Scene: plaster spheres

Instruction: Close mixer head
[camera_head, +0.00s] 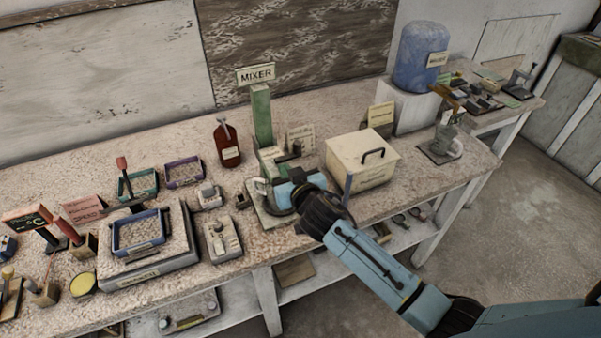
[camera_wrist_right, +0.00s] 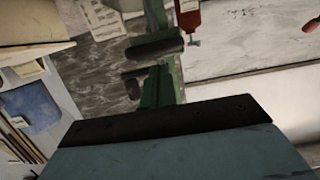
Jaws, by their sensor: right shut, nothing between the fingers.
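The mixer (camera_head: 263,122) has a tall green upright part under a sign reading MIXER. Its low base (camera_head: 268,218) is partly hidden by my right gripper (camera_head: 276,196). That gripper is shut and empty, low over the base and in front of the green part. I cannot tell whether it touches the mixer. In the right wrist view the mixer's green part (camera_wrist_right: 158,88) stands beyond my gripper, with dark rounded pieces near it. Which piece is the head is unclear. My left gripper is not in view.
A cream box (camera_head: 362,158) with a black handle stands close right of my right gripper. A red bottle (camera_head: 227,145) stands left of the mixer. A scale with a blue tray (camera_head: 138,232) is further left. A blue jug (camera_head: 421,55) is at the back right.

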